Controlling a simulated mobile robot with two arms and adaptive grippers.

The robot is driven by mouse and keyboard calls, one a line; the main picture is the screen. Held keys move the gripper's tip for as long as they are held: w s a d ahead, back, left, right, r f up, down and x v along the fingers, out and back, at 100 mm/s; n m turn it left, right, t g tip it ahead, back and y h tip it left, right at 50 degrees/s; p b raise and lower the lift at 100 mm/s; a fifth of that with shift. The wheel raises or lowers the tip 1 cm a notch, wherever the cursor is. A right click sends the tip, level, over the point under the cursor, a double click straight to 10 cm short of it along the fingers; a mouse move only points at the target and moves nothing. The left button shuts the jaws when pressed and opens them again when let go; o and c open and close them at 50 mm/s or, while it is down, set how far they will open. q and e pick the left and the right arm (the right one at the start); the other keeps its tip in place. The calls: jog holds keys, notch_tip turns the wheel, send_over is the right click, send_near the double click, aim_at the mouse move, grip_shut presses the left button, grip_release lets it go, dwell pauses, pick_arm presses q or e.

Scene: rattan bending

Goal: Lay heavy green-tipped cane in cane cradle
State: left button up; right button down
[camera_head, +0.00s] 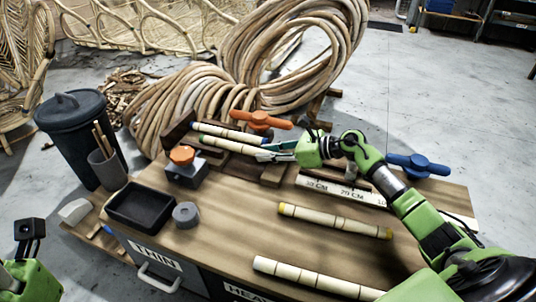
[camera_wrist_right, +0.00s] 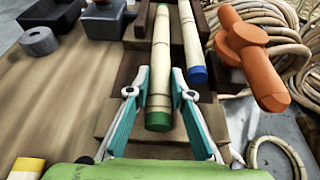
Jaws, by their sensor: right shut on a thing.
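The green-tipped cane (camera_head: 232,146) lies beside a blue-tipped cane (camera_head: 226,132) over the dark wooden cradle (camera_head: 177,132). My right gripper (camera_head: 268,154) is at its near end. In the right wrist view, the two teal-lined fingers (camera_wrist_right: 160,84) stand on either side of the green-tipped cane (camera_wrist_right: 161,62), just behind its green end. The blue-tipped cane (camera_wrist_right: 195,50) runs to its right, apart from it. I cannot tell whether the held cane rests fully on the cradle.
A yellow-tipped cane (camera_head: 335,221) and another pale cane (camera_head: 315,279) lie on the bench. An orange-knobbed block (camera_head: 186,172), black tray (camera_head: 146,206), grey roll (camera_head: 186,215), orange clamp handle (camera_head: 261,120) and blue handle (camera_head: 418,166) stand around. Rattan coils (camera_head: 185,100) lie behind.

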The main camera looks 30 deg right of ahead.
jog(key=shift+f, duration=0.15)
jog(key=c, duration=1.8)
grip_release()
